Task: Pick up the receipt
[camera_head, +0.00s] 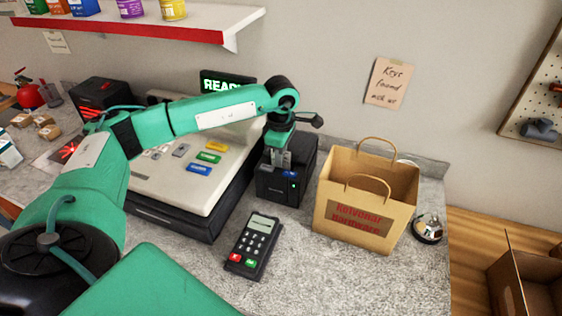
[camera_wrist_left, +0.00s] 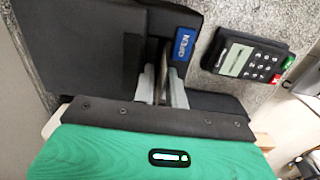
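The black receipt printer (camera_head: 282,185) stands on the counter between the cash register and the paper bag; its dark body also shows in the wrist view (camera_wrist_left: 75,45). My left gripper (camera_head: 287,162) points down at the top of the printer. In the wrist view its two light grey fingers (camera_wrist_left: 164,85) stand a little apart, with a narrow gap between them, beside the printer's blue label (camera_wrist_left: 185,45). I cannot make out the receipt clearly; the fingers and printer may hide it. My right gripper is not in view.
A card terminal (camera_head: 254,245) lies in front of the printer. A paper bag (camera_head: 345,222) and a service bell (camera_head: 428,228) stand to the right. The cash register (camera_head: 180,213) is at left under my arm. The front right counter is clear.

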